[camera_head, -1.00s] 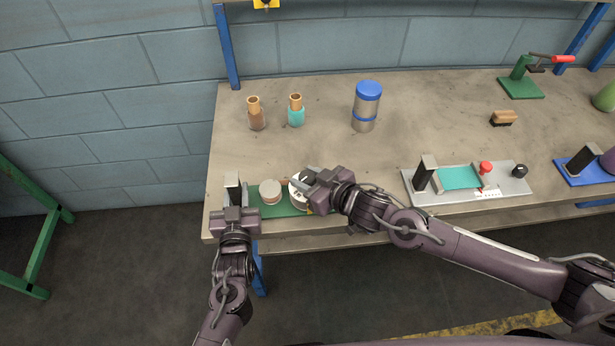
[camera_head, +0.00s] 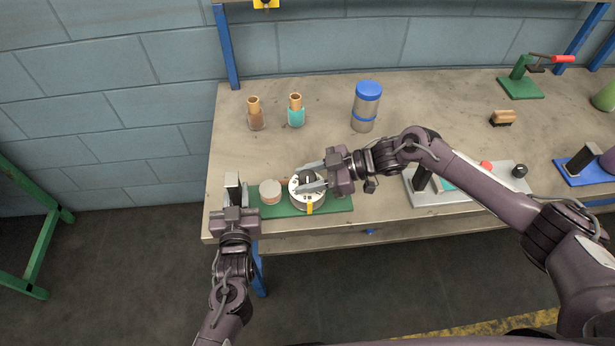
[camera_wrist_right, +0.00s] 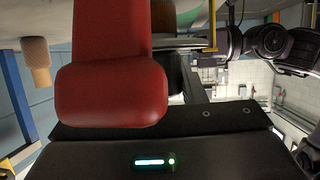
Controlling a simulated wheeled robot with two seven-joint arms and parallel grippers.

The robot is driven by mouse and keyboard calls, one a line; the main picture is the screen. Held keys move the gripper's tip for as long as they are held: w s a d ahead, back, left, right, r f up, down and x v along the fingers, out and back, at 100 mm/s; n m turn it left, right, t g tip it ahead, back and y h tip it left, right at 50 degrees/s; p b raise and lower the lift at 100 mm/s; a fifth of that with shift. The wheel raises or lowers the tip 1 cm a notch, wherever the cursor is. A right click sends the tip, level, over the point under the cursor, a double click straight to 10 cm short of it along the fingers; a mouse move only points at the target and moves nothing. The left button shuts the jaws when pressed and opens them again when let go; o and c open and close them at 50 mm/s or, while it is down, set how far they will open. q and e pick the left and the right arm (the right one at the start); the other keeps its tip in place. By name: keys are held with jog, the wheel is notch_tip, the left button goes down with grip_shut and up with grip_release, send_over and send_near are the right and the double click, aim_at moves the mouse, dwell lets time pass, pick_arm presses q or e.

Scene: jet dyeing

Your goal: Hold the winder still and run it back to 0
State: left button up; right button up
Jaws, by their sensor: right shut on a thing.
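The winder is a green base (camera_head: 335,203) at the table's front left edge, with a pale round spool (camera_head: 270,190) and a white dial (camera_head: 311,198) on it. A yellow pointer (camera_head: 310,208) stands at the dial's front side. A large red rounded shape (camera_wrist_right: 110,85) fills much of the right wrist view.
A grey device (camera_head: 510,185) lies partly under my right arm. A brush (camera_head: 503,118) and green press (camera_head: 520,85) are farther right. The middle tabletop is clear.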

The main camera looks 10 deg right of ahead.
jog(key=shift+f+n+g, duration=0.1)
jog(key=shift+n+g, duration=0.5)
jog(key=shift+g, duration=0.1)
jog(key=o, duration=1)
jog(key=shift+d, duration=0.1)
jog(key=v, duration=1.2)
